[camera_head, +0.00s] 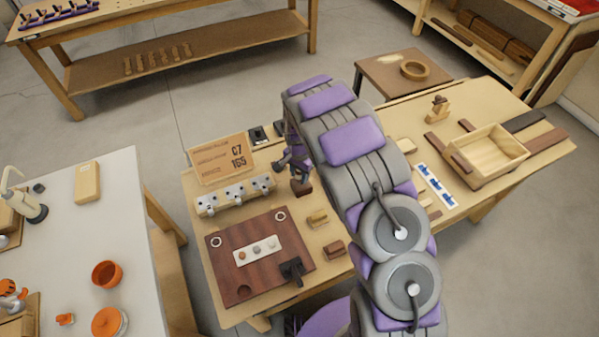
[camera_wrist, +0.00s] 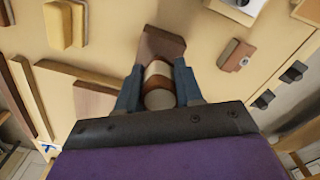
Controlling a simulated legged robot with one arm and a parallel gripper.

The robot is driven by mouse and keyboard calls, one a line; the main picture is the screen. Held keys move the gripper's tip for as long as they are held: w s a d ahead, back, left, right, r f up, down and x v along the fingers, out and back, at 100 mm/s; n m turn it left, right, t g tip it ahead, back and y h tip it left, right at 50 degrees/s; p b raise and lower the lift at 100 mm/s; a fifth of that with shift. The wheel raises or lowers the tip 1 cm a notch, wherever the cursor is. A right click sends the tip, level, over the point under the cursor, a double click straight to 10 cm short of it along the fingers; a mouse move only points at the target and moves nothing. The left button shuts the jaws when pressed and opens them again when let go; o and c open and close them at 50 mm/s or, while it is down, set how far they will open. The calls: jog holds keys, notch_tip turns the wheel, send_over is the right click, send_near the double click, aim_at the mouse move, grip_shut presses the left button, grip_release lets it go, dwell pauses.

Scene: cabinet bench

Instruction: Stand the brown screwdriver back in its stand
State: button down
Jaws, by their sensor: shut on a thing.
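My gripper (camera_wrist: 157,88) is shut on a banded brown and cream handle (camera_wrist: 158,70) with a grey end, which I take to be the brown screwdriver. The handle lies between the two blue-grey fingers, its end facing the wrist camera. A dark brown wooden block (camera_wrist: 163,43), perhaps the stand, is directly beyond the handle. Whether the screwdriver's tip is in it or just above it is hidden. In the head view my gripper (camera_head: 293,160) is over the bench, right above that brown block (camera_head: 302,187); the screwdriver itself cannot be made out there.
A wooden rack with metal knobs (camera_head: 233,196) and a label board (camera_head: 220,159) stand to the left. A dark red-brown board (camera_head: 231,273) lies in front. Small wooden blocks (camera_head: 317,219) are nearby. An open wooden tray (camera_head: 494,151) and a small wooden stand (camera_head: 437,112) are at right.

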jog(key=shift+f, duration=1)
dwell(0.8)
jog(key=c, duration=0.6)
grip_release()
jog(key=shift+c, duration=0.2)
jog(key=shift+o, duration=0.4)
jog(key=o, duration=0.3)
jog(key=shift+r+p, duration=0.9)
jog(key=shift+r, duration=2.85)
